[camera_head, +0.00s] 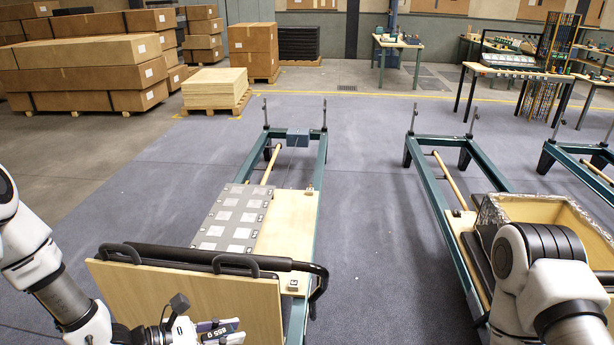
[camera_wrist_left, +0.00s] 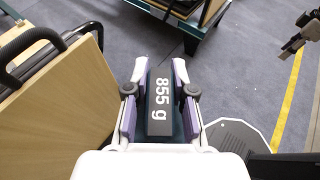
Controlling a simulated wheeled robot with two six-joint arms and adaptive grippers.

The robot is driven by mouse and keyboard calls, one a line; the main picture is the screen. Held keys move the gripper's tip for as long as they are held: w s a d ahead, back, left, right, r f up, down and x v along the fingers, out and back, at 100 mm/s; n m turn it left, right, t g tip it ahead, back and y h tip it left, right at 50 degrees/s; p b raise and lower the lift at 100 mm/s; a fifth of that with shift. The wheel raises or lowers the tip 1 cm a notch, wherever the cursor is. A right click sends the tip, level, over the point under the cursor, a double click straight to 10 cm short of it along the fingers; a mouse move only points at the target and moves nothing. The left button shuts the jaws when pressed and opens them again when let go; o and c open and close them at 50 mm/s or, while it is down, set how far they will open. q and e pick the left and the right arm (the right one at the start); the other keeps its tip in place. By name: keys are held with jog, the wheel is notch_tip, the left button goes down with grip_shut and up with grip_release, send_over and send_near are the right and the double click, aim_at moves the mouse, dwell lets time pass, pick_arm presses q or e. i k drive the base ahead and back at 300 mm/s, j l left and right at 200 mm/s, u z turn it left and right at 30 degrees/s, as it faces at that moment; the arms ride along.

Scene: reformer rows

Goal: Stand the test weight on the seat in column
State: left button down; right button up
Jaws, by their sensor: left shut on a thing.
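The test weight is a dark block marked "855 g" (camera_wrist_left: 160,105). It sits between the fingers of my left gripper (camera_wrist_left: 158,85), which is shut on it. In the head view the left gripper (camera_head: 215,332) is low at the bottom edge, in front of an upright wooden board, and the weight's label (camera_head: 222,333) shows there sideways. A grey plate with rows of pale square seats (camera_head: 216,232) lies on the wooden carriage (camera_head: 286,225) of the near reformer, beyond the board and apart from the gripper. What seems to be my right gripper (camera_wrist_left: 291,46) shows small at the wrist view's right edge.
The upright board (camera_head: 190,306) and black padded bar (camera_head: 215,258) stand between the left gripper and the plate. The reformer's green frame (camera_head: 318,170) surrounds the carriage. A second reformer with an open wooden box (camera_head: 537,211) is at right. Floor between them is clear.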

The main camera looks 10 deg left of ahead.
aim_at(224, 216)
jog(key=i+l+u, duration=0.15)
jog(key=i+l, duration=0.2)
jog(key=i, duration=0.15)
jog(key=i+l+u, duration=0.2)
jog(key=i+l, duration=0.25)
jog(key=i+l+u, duration=0.15)
jog(key=i+l, duration=0.3)
jog(key=i+l+u, duration=0.2)
jog(key=i+l, duration=0.25)
jog(key=i+l+u, duration=0.15)
jog(key=i+l, duration=0.2)
jog(key=l, duration=0.4)
jog(key=i+l+u, duration=0.4)
jog(key=i+l, duration=0.5)
jog(key=i, duration=0.25)
jog(key=i+l+u, duration=0.4)
jog(key=i+l, duration=0.65)
jog(key=l, duration=0.15)
